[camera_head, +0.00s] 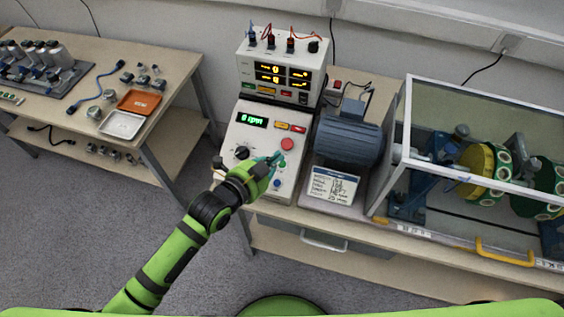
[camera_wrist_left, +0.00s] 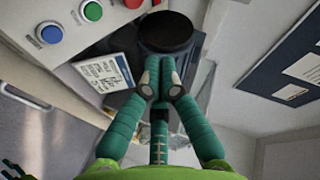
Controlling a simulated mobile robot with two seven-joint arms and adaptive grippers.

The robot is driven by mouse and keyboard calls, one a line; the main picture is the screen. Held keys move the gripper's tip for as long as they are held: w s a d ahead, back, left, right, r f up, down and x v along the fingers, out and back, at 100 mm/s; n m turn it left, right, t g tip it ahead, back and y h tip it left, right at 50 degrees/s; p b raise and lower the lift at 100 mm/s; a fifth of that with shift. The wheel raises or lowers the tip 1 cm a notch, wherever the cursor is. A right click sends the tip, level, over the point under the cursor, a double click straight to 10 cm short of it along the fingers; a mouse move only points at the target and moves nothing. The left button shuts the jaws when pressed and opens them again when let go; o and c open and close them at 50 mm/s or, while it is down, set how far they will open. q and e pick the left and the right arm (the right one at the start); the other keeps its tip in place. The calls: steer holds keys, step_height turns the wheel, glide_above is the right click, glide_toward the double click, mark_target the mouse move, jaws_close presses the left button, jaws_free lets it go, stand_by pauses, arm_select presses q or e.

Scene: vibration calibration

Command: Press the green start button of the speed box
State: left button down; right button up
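The speed box (camera_head: 254,146) stands on the bench, its display reading 0 rpm. The red button (camera_head: 287,144) is on its sloped face, and the blue button (camera_head: 277,182) is lower down. In the left wrist view, the green button (camera_wrist_left: 91,11) sits between the blue button (camera_wrist_left: 50,33) and the red button (camera_wrist_left: 133,3), at upper left. My left gripper (camera_head: 277,158) is over the box face, its fingers largely covering the green button in the head view. Its teal fingertips (camera_wrist_left: 160,75) are together with nothing seen between them, and appear to the right of the green button. My right gripper is not in view.
A power unit (camera_head: 283,72) with cables stands behind the box. A blue motor (camera_head: 347,142) and a label card (camera_head: 333,187) are to the right, beside a clear-walled enclosure (camera_head: 403,125). A side table (camera_head: 168,75) with trays stands at left.

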mark_target(282, 164)
arm_select(q)
steer(key=w+f+b, duration=0.1)
steer(key=f+b, duration=0.1)
steer(key=w+f+b, duration=0.1)
steer(key=f+b, duration=0.1)
steer(key=b, duration=0.1)
steer(key=w+d+f+b, duration=0.1)
steer(key=f+b, duration=0.2)
steer(key=shift+w+f+b, duration=0.4)
steer(key=shift+f+b, duration=0.05)
steer(key=shift+f, duration=0.05)
steer(key=shift+d+f, duration=0.1)
stand_by(1.1)
steer(key=shift+w+f, duration=0.15)
steer(key=shift+f, duration=0.15)
steer(key=shift+w+f+b, duration=0.1)
steer(key=shift+f+b, duration=0.3)
steer(key=shift+b, duration=0.05)
stand_by(0.5)
steer(key=shift+r, duration=0.1)
steer(key=shift+s+r+p, duration=0.3)
steer(key=shift+r+p, duration=0.35)
steer(key=shift+p, duration=0.3)
steer(key=shift+r, duration=0.1)
